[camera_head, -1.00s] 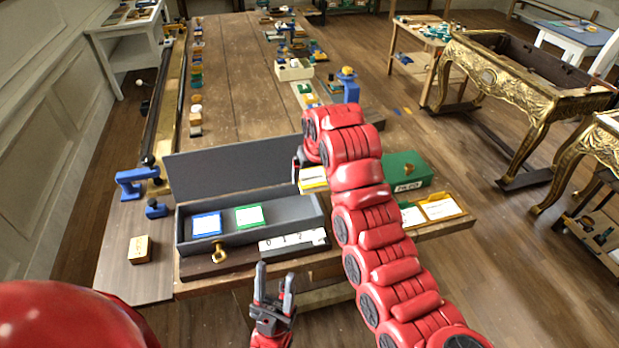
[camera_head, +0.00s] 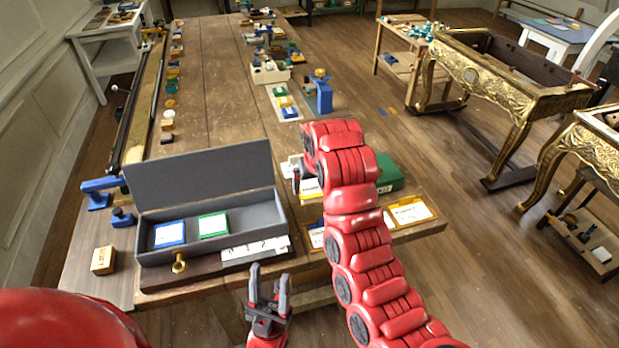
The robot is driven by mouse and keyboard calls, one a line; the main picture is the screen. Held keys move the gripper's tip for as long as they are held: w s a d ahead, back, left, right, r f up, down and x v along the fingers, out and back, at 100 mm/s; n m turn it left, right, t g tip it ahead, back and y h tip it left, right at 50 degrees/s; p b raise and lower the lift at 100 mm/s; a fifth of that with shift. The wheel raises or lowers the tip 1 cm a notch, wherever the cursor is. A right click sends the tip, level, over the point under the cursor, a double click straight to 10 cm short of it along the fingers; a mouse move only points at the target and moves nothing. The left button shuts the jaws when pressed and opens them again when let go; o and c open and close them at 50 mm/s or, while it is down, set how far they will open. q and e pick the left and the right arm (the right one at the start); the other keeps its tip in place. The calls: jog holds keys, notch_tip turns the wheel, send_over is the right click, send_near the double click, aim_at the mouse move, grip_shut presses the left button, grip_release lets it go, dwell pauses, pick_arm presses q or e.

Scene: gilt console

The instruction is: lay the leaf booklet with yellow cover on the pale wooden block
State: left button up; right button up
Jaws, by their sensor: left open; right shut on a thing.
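The yellow-covered leaf booklet (camera_head: 310,189) shows as a yellow and white edge below my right gripper (camera_head: 297,178), beyond the right end of the open grey box. My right gripper is shut on it; the red arm hides much of the gripper and booklet. The pale wooden block (camera_head: 103,260), with a dark marking, lies on the table's near left corner, left of the box and well apart from the booklet. My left gripper (camera_head: 268,285) is open and empty, fingers pointing up, in front of the table's near edge.
The open grey box (camera_head: 214,247), its lid raised, holds a blue-edged card (camera_head: 170,234) and a green-edged card (camera_head: 213,225). It stands between booklet and block. A blue clamp-like piece (camera_head: 98,192) stands behind the block. A green box (camera_head: 388,172) is right of my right arm.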

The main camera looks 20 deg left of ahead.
jog(key=s+d+f+m, duration=0.2)
jog(key=s+d+f, duration=0.2)
jog(key=d, duration=0.4)
jog(key=s+d+f+m+h, duration=0.1)
jog(key=s+d+f, duration=0.3)
jog(key=d, duration=0.4)
jog(key=s+d+f+m+h, duration=0.1)
jog(key=s+d+f+m, duration=0.2)
jog(key=d+f, duration=0.3)
jog(key=shift+s+d+t, duration=0.4)
jog(key=shift+s+d, duration=0.3)
jog(key=shift+d, duration=0.4)
